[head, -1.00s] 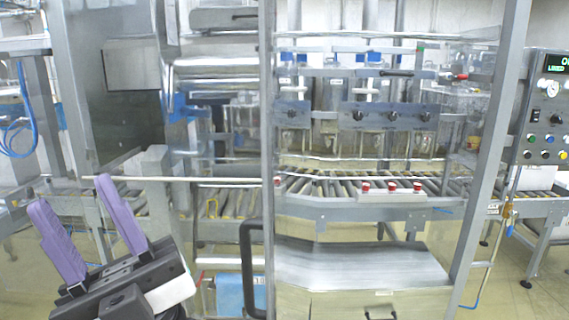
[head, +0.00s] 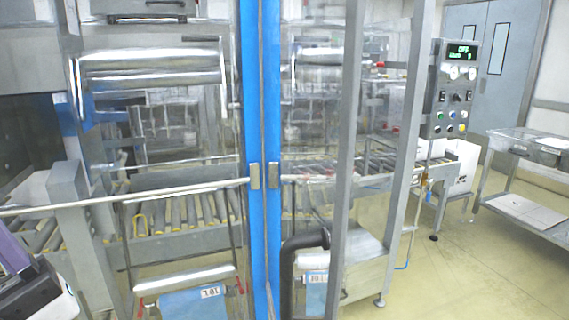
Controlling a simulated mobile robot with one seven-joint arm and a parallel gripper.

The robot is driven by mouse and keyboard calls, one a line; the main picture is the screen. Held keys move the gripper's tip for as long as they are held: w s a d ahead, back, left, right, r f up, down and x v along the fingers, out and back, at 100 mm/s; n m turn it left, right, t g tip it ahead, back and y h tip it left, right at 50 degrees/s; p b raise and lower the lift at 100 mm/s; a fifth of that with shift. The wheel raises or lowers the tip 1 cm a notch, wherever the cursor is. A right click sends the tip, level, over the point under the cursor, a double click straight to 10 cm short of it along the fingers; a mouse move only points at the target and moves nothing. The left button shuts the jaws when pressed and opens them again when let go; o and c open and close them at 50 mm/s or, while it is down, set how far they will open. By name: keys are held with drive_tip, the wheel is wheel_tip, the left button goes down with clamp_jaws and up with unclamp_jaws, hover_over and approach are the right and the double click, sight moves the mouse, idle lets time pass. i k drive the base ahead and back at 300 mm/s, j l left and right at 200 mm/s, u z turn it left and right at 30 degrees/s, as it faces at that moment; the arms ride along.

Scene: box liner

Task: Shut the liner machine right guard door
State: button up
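The right guard door of the liner machine is a clear panel in a grey frame (head: 355,150), right of the blue upright (head: 255,120). Its black bar handle (head: 290,270) is at the lower left of that frame. The door looks angled out from the machine; I cannot tell how wide its gap is. My gripper (head: 12,252) is cut off at the lower left edge. Only part of a purple finger and its dark body show. It is well left of the handle and apart from it; its opening is hidden.
A control panel (head: 448,95) with a lit display and coloured buttons stands right of the door. A roller conveyor (head: 180,212) runs behind the clear panels. A grey table (head: 525,212) with a clear bin (head: 530,142) is at the far right. The floor between is open.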

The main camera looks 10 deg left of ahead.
sight(303, 277)
drive_tip(key=j, duration=0.6)
drive_tip(key=k+j+z, duration=0.25)
drive_tip(key=k+j, duration=0.5)
drive_tip(key=j, duration=0.15)
